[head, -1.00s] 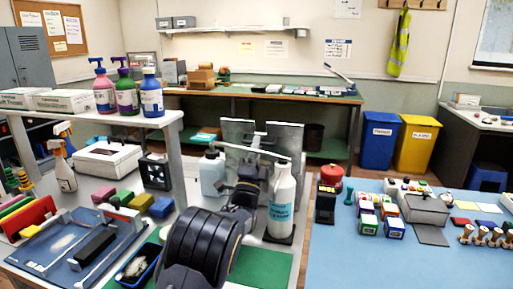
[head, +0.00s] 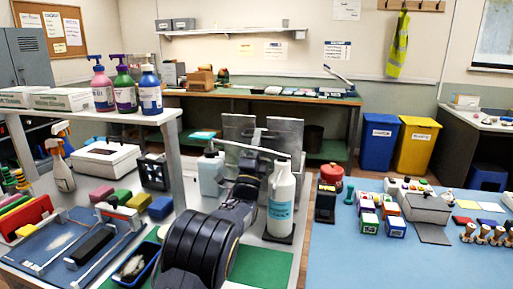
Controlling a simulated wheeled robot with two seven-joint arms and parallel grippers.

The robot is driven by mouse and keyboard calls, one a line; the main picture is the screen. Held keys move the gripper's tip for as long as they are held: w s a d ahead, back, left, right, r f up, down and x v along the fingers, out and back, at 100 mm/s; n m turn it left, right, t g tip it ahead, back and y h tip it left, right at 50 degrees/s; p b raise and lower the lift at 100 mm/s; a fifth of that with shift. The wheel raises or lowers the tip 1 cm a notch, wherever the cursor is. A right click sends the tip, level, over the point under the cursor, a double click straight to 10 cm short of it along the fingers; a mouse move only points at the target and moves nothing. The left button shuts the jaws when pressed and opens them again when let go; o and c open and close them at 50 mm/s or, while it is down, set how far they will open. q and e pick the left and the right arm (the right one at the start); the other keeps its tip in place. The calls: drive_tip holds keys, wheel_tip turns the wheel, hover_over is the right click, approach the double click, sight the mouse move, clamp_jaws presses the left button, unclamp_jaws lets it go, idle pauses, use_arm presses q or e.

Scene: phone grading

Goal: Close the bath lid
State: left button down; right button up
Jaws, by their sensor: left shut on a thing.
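My left gripper (head: 257,143) reaches away from me at the centre of the head view, at the end of my dark arm. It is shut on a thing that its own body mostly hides. Two upright grey metal panels (head: 239,130) stand just behind it, the second one on the right (head: 291,133). I cannot tell for sure which part is the bath lid or how the gripper touches it. The bath body is mostly hidden behind my arm. My right gripper is not in view.
A pale bottle (head: 210,175) stands to the left. A blue tray (head: 137,265) and a green mat (head: 262,262) lie nearer.

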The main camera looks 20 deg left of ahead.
use_arm(q)
drive_tip(key=c, duration=1.8)
unclamp_jaws()
drive_tip(key=shift+r, duration=0.1)
drive_tip(key=b+v, duration=0.1)
drive_tip(key=v, duration=0.7)
drive_tip(key=shift+r, duration=0.1)
